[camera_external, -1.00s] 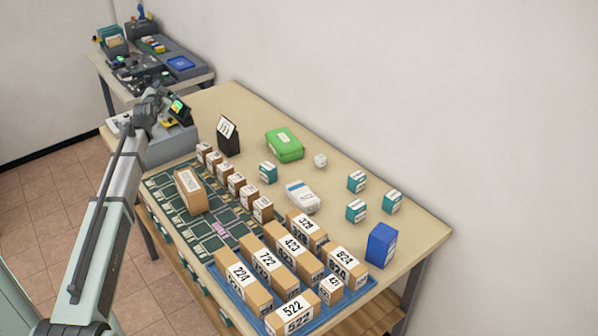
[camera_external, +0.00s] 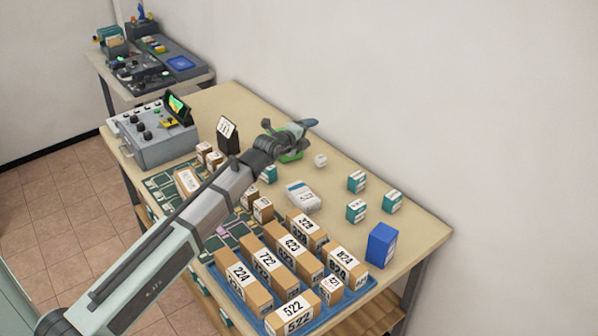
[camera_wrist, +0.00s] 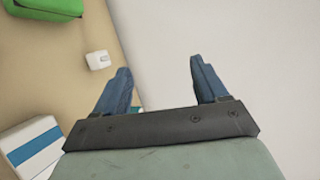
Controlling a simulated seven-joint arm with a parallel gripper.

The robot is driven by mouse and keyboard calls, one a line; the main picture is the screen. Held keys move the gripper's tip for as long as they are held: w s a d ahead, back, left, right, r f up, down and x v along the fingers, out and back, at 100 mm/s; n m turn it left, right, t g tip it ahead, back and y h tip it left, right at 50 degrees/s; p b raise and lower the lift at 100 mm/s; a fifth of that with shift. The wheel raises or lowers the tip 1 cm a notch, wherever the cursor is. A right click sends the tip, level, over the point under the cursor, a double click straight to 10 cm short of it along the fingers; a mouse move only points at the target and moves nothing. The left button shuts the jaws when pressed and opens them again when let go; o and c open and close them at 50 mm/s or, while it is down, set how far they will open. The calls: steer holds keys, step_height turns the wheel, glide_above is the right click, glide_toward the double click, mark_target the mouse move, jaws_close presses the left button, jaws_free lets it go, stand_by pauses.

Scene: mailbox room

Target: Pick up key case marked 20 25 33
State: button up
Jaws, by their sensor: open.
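I cannot read 20 25 33 on anything in view, so I cannot tell which thing is the key case. A green case (camera_external: 291,157) lies at the back of the table, mostly hidden by my gripper; its corner shows in the wrist view (camera_wrist: 45,7). Small teal-and-white boxes stand on the table, including one (camera_external: 357,182) at the back and one (camera_external: 392,202) at the right; their marks are too small to read. My gripper (camera_external: 309,124) is raised above the back of the table near the wall. Its fingers (camera_wrist: 160,67) are apart with nothing between them.
A white box (camera_external: 303,196), a small white cube (camera_external: 320,160) and a blue box (camera_external: 381,245) stand on the table. Several numbered brown boxes sit in a blue tray (camera_external: 229,283). A black stand (camera_external: 228,138) is left of my gripper. The wall (camera_external: 450,100) rises behind the table.

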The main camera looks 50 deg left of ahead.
steer(key=w+d+f+m+h, duration=0.1)
steer(key=d+f+m, duration=0.1)
steer(key=d+m, duration=0.35)
steer(key=w+d+f+m+h, duration=0.1)
steer(key=d+f+m, duration=0.2)
steer(key=d, duration=0.5)
steer(key=m+h, duration=0.1)
steer(key=m, duration=0.9)
glide_toward(394, 196)
steer(key=shift+g, duration=0.4)
steer(key=x, duration=1.1)
steer(key=shift+w+a+f, duration=0.1)
steer(key=shift+w+a, duration=0.15)
steer(key=shift+c, duration=0.3)
steer(key=c, duration=1)
